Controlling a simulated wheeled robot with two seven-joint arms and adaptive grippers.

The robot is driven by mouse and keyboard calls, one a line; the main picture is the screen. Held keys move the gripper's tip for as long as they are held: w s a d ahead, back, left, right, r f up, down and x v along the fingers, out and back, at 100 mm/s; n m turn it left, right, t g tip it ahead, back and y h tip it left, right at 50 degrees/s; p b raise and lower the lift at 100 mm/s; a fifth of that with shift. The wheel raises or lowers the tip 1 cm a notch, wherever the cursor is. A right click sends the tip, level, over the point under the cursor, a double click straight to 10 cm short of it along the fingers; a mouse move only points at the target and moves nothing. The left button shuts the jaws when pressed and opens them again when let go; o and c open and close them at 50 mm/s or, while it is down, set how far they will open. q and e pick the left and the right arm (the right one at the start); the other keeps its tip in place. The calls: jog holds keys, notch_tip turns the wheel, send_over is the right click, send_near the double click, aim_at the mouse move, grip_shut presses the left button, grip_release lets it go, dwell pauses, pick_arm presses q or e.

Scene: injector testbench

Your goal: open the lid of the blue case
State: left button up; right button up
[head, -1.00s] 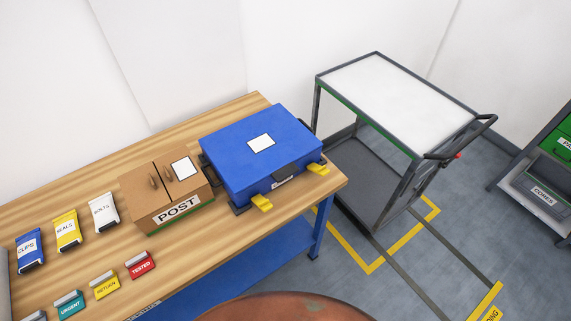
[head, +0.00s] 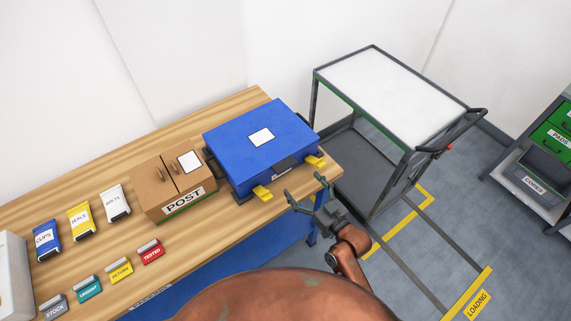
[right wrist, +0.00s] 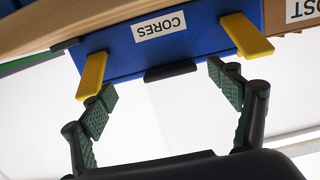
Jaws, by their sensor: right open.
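The blue case (head: 258,143) sits on the wooden bench at its right end, with its lid shut and a white label on top. Two yellow latches, one left (head: 262,193) and one right (head: 315,161), stick out from its front. The right wrist view shows the case front (right wrist: 205,40) with a "CORES" label, both latches and a dark handle (right wrist: 170,71) at the lid edge. My right gripper (head: 306,192) is open and empty in front of the case, apart from it. In the right wrist view its fingers (right wrist: 165,88) are spread on either side of the handle. My left gripper is not seen.
A brown POST box (head: 175,182) stands just left of the case. Several bags and coloured label holders lie farther left on the bench (head: 215,220). A trolley with a white top (head: 390,95) stands to the right. Floor in front of the trolley is clear.

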aim_at(283, 162)
jog(key=shift+w+a+r+t+y, duration=0.2)
jog(key=shift+w+a+r, duration=0.1)
jog(key=shift+a+r, duration=0.2)
jog(key=shift+w+a+r+t+y, duration=0.1)
jog(key=shift+w+a+r+y, duration=0.15)
jog(key=shift+a+r, duration=0.25)
jog(key=x, duration=0.7)
jog(key=shift+w, duration=0.1)
jog(key=shift+c, duration=0.6)
jog(key=shift+r, duration=0.1)
jog(key=c, duration=1.6)
